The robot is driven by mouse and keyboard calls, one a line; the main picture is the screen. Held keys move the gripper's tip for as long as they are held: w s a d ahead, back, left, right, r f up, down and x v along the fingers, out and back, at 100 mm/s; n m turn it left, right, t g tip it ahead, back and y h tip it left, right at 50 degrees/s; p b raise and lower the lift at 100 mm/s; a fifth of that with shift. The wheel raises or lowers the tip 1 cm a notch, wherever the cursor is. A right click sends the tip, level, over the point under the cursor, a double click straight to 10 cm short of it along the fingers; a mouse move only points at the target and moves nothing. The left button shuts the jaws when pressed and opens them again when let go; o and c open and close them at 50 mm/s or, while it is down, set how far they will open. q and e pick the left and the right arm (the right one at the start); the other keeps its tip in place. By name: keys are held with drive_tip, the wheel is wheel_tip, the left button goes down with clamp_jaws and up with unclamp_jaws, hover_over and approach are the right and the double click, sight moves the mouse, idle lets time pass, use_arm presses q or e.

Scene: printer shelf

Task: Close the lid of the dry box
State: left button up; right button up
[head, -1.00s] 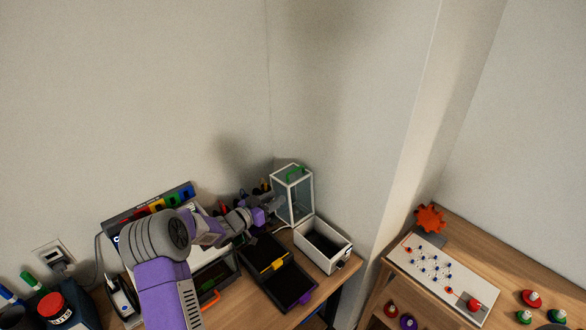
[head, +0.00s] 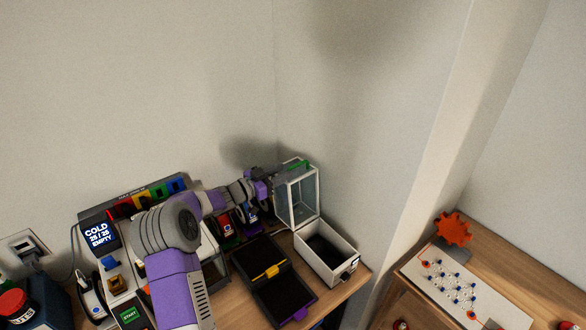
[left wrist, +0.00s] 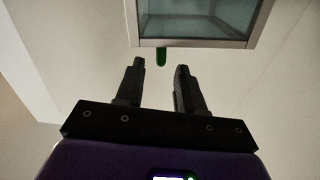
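The dry box is a white open-topped box (head: 347,272) with a dark inside, at the right end of the wooden bench. Its white-framed clear lid (head: 299,199) stands raised at the back of the box. A green handle (head: 298,164) is on the lid's top edge. In the left wrist view the lid (left wrist: 195,42) fills the top, with the green handle (left wrist: 161,56) below its edge. My left gripper (head: 274,174) is beside the lid's upper left edge. In the wrist view its fingers (left wrist: 159,75) are apart and empty, with the handle beyond them. My right gripper is not in view.
A black tray with a yellow clip (head: 266,271) lies left of the box. Coloured spools (head: 225,225) stand behind it. A printer with a screen (head: 99,234) is at left. A second bench at right holds an orange gear (head: 453,228) and a white board (head: 440,275).

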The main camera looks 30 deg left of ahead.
sight(292, 167)
use_arm(q)
drive_tip(key=x, duration=0.4)
drive_tip(key=shift+w+d+f, duration=0.1)
drive_tip(key=shift+w, duration=0.3)
drive_tip(key=shift+c, duration=0.2)
clamp_jaws()
